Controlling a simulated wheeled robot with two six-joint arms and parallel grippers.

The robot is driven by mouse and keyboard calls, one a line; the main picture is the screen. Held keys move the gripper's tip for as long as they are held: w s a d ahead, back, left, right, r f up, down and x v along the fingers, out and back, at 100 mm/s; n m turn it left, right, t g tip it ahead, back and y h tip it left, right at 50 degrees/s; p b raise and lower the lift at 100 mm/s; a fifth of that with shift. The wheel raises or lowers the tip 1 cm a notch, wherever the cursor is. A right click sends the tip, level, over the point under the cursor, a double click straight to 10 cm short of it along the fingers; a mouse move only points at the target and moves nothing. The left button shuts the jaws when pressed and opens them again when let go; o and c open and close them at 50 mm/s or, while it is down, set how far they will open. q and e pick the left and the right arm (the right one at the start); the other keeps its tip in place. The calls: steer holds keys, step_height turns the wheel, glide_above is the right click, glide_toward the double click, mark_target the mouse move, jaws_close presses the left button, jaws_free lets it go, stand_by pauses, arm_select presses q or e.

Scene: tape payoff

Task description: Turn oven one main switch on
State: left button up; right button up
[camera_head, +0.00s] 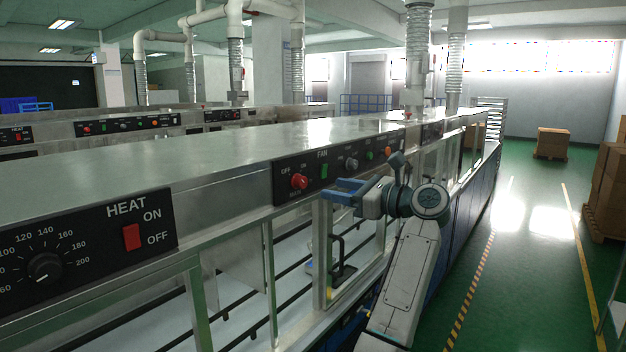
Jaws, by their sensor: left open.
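The long metal oven (215,150) runs from the near left into the distance. On its dark fan panel (333,160) is a red rotary knob (299,181) with OFF and ON above it and small lettering below that looks like MAIN. Its exact setting is too small to tell. My left gripper (335,190) is open and empty, just right of the knob, with its blue fingers pointing left toward it. It appears apart from the knob. My right gripper is not in view.
A nearer heat panel (90,250) has a black dial (45,267) and a red rocker switch (131,237). A green button (324,171) sits beside the knob. Metal window frames stand below the panels. The green aisle (510,260) at right is clear; boxes (606,190) stand beyond it.

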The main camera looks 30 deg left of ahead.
mark_target(304, 183)
arm_select(q)
steer(key=a+p, duration=0.2)
steer(key=a, duration=0.4)
steer(key=shift+a+r, duration=0.1)
steer(key=shift+r, duration=0.1)
steer(key=shift+a+f+p, duration=0.15)
steer(key=shift+a+p, duration=0.25)
steer(key=shift+a, duration=0.15)
steer(key=c, duration=1)
